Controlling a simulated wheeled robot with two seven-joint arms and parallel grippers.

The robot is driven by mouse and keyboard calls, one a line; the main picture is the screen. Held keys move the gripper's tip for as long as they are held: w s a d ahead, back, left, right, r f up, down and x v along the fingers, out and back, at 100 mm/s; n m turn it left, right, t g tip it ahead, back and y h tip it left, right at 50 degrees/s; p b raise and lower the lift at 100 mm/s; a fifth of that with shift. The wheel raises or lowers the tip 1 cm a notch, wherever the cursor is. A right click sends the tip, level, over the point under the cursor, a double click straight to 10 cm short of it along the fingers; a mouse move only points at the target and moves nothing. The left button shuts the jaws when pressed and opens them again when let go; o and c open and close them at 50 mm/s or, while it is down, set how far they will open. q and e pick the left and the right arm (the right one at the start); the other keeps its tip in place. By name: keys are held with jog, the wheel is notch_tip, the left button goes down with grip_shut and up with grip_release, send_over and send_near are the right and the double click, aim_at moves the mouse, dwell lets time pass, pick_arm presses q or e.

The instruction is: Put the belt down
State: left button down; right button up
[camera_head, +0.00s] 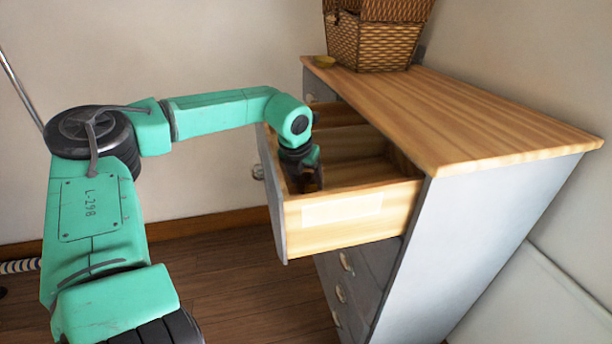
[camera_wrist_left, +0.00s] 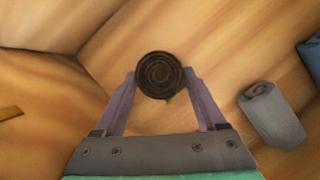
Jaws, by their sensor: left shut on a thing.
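The belt (camera_wrist_left: 159,75) is a dark brown, tightly rolled coil. In the left wrist view it sits between the two fingertips of my left gripper (camera_wrist_left: 161,85), which is shut on it. In the head view my left gripper (camera_head: 308,180) reaches down inside the open top drawer (camera_head: 335,210) of the dresser, and its fingers and the belt are hidden there. The wooden drawer floor shows behind the belt; I cannot tell whether the belt touches it. My right gripper is not in view.
A grey rolled cloth (camera_wrist_left: 272,114) lies in the drawer right of the gripper, with a blue item (camera_wrist_left: 313,58) at the picture's edge. Wooden drawer walls stand close by.

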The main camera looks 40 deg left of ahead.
pick_arm(q)
jog(key=shift+w, duration=0.15)
jog(key=shift+c, duration=1.8)
grip_release()
jog(key=shift+f, duration=0.15)
jog(key=shift+o, duration=0.6)
jog(key=shift+r, duration=0.6)
jog(key=b+v, duration=0.2)
jog(key=v, duration=0.9)
